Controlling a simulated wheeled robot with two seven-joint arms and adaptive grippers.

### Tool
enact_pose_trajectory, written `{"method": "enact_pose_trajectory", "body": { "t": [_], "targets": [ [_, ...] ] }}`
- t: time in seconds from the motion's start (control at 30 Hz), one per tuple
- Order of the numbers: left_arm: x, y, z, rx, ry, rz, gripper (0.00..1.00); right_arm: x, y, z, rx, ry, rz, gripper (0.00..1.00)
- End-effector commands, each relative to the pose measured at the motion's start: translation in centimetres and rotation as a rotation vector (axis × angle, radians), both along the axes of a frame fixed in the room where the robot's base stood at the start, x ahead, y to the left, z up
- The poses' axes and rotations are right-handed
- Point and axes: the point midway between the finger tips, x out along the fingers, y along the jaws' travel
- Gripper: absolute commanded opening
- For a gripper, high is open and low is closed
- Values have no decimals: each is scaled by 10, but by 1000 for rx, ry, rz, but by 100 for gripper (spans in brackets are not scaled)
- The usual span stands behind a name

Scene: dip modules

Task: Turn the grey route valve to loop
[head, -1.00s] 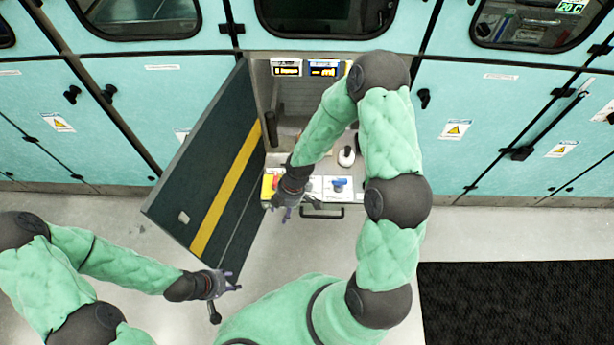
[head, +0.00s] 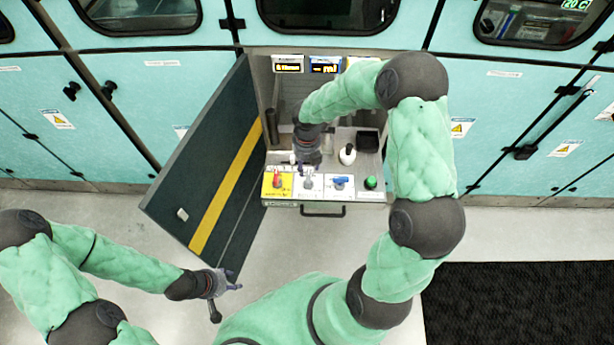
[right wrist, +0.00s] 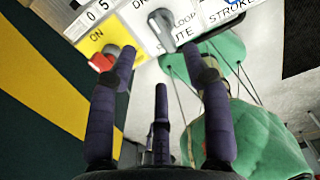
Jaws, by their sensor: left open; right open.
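The grey route valve (head: 308,182) sits on a white label on the front panel of the open cabinet, between a red knob and a blue lever. In the right wrist view its grey handle (right wrist: 163,28) shows beside the printed words LOOP and ROUTE. My right gripper (head: 305,166) is inside the cabinet just behind and above the valve; in the right wrist view its spread purple fingers (right wrist: 160,72) are empty, with the handle ahead between the tips and no clear contact. My left gripper (head: 228,285) is open and empty at the lower left, away from the cabinet.
A red knob (head: 277,180) on a yellow label is left of the valve; a blue lever (head: 340,183) and a green knob (head: 371,182) are right. A white bottle (head: 347,154) and a dark tray (head: 367,141) stand behind. The open door (head: 205,165) blocks the left side.

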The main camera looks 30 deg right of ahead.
Motion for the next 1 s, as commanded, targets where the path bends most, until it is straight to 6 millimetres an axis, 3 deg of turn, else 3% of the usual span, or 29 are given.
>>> {"method": "enact_pose_trajectory", "body": {
  "t": [0.03,0.2,0.4,0.83,1.0],
  "targets": [
    [0,0,-7,0,0,0,45,0,0,-13,0,2,0,49],
    [0,0,-17,0,0,0,45,0,0,-42,1,2,-1,49],
    [0,0,-24,0,0,0,45,0,0,-64,1,0,-1,49],
    [0,0,-26,0,0,0,45,0,0,-70,1,-2,-2,49],
    [0,0,-26,0,0,0,45,0,0,-70,1,-2,-2,1]
  ]
}}
